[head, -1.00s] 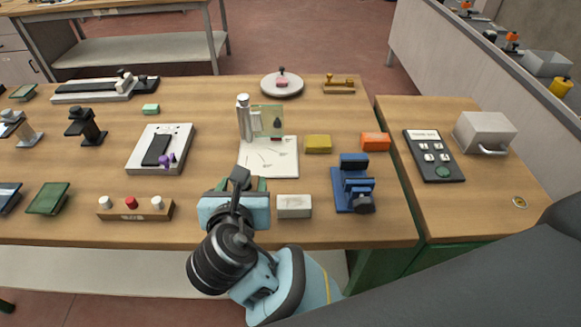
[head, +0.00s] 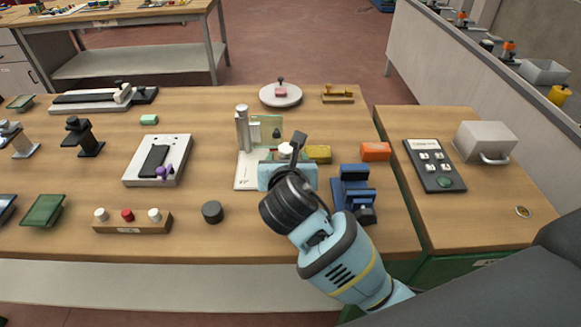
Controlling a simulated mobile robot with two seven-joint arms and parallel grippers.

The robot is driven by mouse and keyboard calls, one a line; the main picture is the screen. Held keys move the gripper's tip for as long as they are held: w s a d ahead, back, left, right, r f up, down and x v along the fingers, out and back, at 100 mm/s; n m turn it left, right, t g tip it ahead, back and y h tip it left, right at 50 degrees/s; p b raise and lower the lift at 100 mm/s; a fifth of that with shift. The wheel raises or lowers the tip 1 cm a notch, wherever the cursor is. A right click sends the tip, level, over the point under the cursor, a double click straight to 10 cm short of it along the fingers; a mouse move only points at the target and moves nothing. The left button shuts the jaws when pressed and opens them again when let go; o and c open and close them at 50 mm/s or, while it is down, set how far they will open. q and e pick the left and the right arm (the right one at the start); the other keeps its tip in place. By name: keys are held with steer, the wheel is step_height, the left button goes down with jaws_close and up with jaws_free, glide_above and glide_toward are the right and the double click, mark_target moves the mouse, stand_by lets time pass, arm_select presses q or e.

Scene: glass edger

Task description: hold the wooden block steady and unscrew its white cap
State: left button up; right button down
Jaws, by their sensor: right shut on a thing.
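A wooden block (head: 132,225) lies near the front edge of the table, left of centre, with a white cap at each end and a red cap between them. The left white cap (head: 101,214) and the right white cap (head: 154,214) both sit on its top. My right gripper (head: 287,164) is well to the right of the block, over the front part of a white sheet. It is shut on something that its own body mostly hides. A small white rounded thing (head: 286,150) shows just beyond the fingers; I cannot tell whether it is held. My left gripper is out of view.
A dark round puck (head: 212,212) lies right of the block. A blue fixture (head: 354,192) stands right of my gripper, and a yellow block (head: 318,153) close behind it. A white plate with a dark pad (head: 140,175) lies behind the wooden block.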

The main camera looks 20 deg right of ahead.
steer(key=shift+w+d, duration=0.2)
steer(key=f, duration=0.2)
steer(key=f+b, duration=0.1)
steer(key=shift+w+d+f, duration=0.2)
steer(key=shift+d+f, duration=0.15)
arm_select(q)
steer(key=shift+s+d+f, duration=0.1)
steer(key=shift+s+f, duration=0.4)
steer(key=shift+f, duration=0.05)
arm_select(e)
steer(key=shift+r, duration=0.1)
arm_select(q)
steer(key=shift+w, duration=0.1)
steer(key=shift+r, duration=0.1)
arm_select(e)
steer(key=shift+c, duration=2.4)
jaws_free()
